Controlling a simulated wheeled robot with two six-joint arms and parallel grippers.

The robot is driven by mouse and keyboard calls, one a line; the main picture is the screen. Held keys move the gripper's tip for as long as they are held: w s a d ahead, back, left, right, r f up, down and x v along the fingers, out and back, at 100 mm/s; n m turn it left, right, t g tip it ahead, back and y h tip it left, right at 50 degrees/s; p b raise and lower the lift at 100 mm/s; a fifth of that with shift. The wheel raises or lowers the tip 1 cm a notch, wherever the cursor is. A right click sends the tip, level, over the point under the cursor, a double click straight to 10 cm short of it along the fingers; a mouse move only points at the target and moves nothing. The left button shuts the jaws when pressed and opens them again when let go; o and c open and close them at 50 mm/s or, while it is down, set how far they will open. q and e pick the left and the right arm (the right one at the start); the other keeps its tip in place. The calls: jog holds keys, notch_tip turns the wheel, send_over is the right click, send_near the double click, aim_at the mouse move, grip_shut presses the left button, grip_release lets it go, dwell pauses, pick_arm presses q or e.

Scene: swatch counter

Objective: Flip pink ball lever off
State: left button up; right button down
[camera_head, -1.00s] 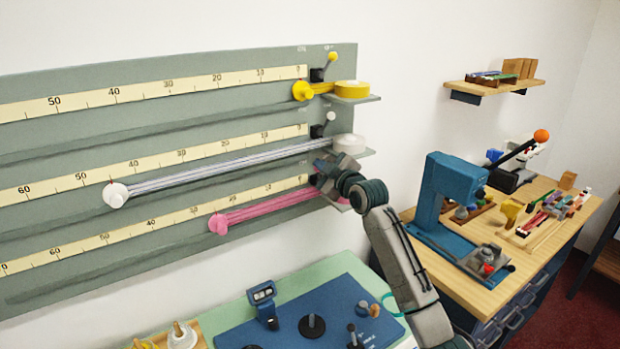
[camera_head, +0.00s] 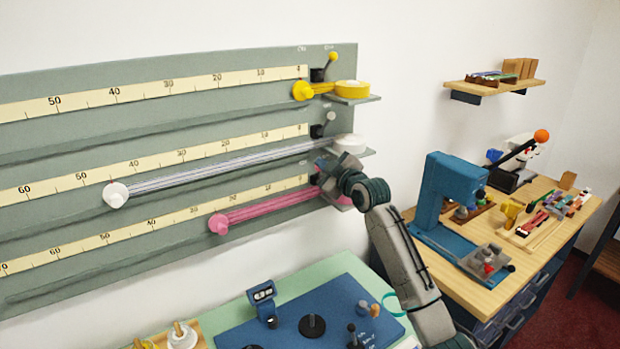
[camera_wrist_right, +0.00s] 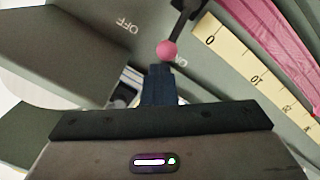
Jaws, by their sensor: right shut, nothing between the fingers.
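The pink ball lever shows in the right wrist view as a pink ball (camera_wrist_right: 167,50) on a dark stalk that runs up to a black mount at the top edge. Upside-down OFF lettering is to its left, and ON lettering is partly visible beside the ball. My right gripper (camera_wrist_right: 158,72) is shut and empty, its fingertips right by the ball; I cannot tell whether they touch it. In the head view my right gripper (camera_head: 330,172) is at the board's right end by the pink strip (camera_head: 270,208) and hides the pink lever. My left gripper is not in view.
Above are a white ball lever (camera_head: 331,116) and a yellow ball lever (camera_head: 333,56), with the white roll (camera_head: 349,143) on a small shelf close to my right gripper. A blue press (camera_head: 450,190) stands on the wooden bench at right. A blue panel (camera_head: 240,335) lies below the board.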

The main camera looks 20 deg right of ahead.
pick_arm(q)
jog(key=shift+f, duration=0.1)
pick_arm(e)
jog(key=shift+d+f+m, duration=0.1)
jog(key=shift+d+m, duration=0.25)
jog(key=shift+m, duration=0.15)
dwell(0.6)
pick_arm(q)
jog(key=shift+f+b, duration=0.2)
jog(key=shift+b, duration=0.1)
pick_arm(e)
jog(key=shift+w+d, duration=0.1)
jog(key=shift+d, duration=0.35)
dwell(0.8)
dwell(0.4)
